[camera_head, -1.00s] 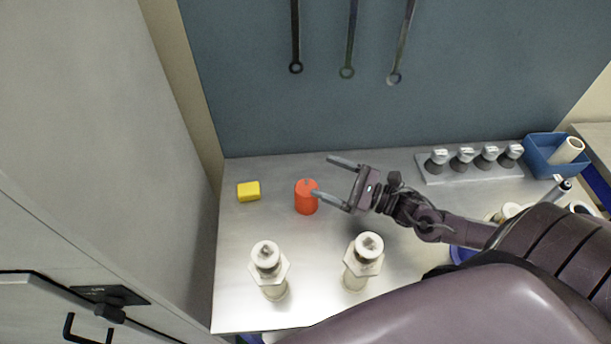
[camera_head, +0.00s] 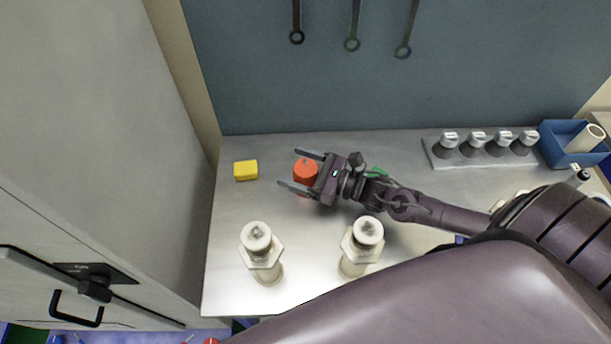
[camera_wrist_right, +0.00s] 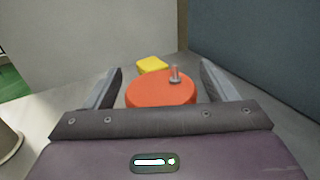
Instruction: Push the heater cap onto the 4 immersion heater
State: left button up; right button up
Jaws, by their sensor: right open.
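A red cylindrical cap (camera_head: 306,172) stands on the metal bench; its top with a small metal stud shows in the right wrist view (camera_wrist_right: 160,92). My right gripper (camera_head: 292,168) is open, with one finger on each side of the red cap; contact cannot be told. Two white fittings with hexagonal collars stand upright at the front, the left one (camera_head: 262,258) and the right one (camera_head: 361,248). I cannot tell for certain which parts are the immersion heaters. Several grey knob-like pieces (camera_head: 474,143) stand in a row at the back right. My left gripper is out of view.
A yellow block (camera_head: 245,170) lies left of the red cap, and beyond it in the wrist view. A blue bin (camera_head: 556,152) with a white roll is at the far right. A wall closes the back; a grey cabinet (camera_head: 95,130) stands left.

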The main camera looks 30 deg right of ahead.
jog(key=c, duration=1.1)
jog(key=shift+o, duration=0.2)
jog(key=shift+r, duration=0.1)
